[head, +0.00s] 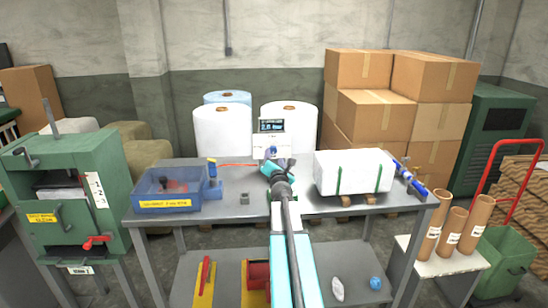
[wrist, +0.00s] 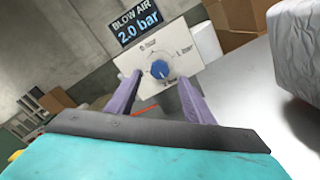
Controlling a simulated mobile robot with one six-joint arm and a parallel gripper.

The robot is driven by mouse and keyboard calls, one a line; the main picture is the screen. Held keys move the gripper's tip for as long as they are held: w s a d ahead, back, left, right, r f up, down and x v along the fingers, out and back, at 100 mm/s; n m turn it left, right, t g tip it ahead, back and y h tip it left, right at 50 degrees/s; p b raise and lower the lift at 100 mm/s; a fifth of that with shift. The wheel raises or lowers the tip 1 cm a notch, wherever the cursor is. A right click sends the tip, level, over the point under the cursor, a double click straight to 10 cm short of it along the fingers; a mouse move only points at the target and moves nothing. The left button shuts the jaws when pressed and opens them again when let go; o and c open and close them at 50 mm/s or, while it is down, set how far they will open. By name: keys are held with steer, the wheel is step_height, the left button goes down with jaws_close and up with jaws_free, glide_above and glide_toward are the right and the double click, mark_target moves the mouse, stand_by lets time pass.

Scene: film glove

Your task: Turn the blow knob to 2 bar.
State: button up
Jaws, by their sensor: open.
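The blow knob is a round blue knob (wrist: 160,69) with a pale pointer mark, on a white panel (wrist: 150,50) with small printed labels around it. The pointer appears to face down toward a label at the lower edge of the dial. A dark display (wrist: 138,22) above the panel reads "BLOW AIR 2.0 bar". The display (head: 271,126) also shows in the head view, too small to read surely. My gripper (wrist: 159,80) is open, with one purple finger on each side of the knob. I see no contact with it. In the head view my gripper (head: 278,160) hides the knob.
The panel stands at the back of a grey workbench (head: 240,185). A blue bin (head: 167,205) is on the left. A white wrapped block (head: 345,172) with green straps and a blue tool (head: 412,178) are on the right. White rolls (head: 222,135) stand behind.

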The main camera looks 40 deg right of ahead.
steer(key=shift+v, duration=4.1)
